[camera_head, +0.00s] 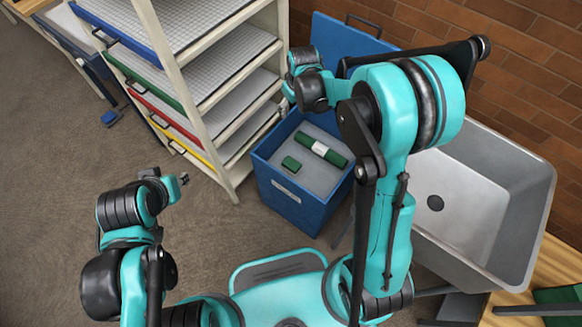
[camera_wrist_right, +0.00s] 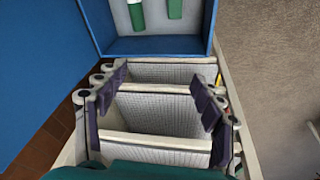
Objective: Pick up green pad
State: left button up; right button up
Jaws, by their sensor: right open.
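The green pad (camera_head: 291,163) is a small dark green block lying on the grey floor inside a blue box (camera_head: 296,205). It also shows at the top edge of the right wrist view (camera_wrist_right: 175,8), partly cut off. A longer green roll with a white band (camera_head: 322,148) lies beside it. My right gripper (camera_wrist_right: 160,98) is open and empty in the wrist view, apart from the pad, over white grid-lined shelf trays. In the head view it is by the shelf rack, above the box's far side. My left gripper (camera_head: 183,179) hangs at the left, away from the box; its jaws are too small to judge.
A shelf rack (camera_head: 215,170) with coloured-front trays stands left of the box, close to my right gripper. The raised blue lid (camera_head: 345,38) is behind the box. A grey sink (camera_head: 480,190) stands at right by a brick wall.

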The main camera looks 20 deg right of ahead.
jog(key=n+g+b, duration=0.2)
send_over(292, 163)
jog(key=w, duration=0.2)
notch_tip(292, 163, down, 19)
jog(key=shift+n+g, duration=0.5)
jog(key=shift+n, duration=0.2)
jog(key=f, duration=0.6)
jog(key=s+f+b, duration=0.1)
jog(key=f, duration=0.5)
jog(key=f+b, duration=0.1)
jog(key=f, duration=0.6)
jog(key=shift+s, duration=0.35)
jog(key=f+b, duration=0.2)
jog(key=f, duration=0.3)
jog(key=shift+s+a+f+b, duration=0.1)
jog(key=shift+s+f+b, duration=0.15)
jog(key=shift+b, duration=0.15)
jog(key=shift+r, duration=0.15)
jog(key=shift+c, duration=0.4)
jog(key=c, duration=1.2)
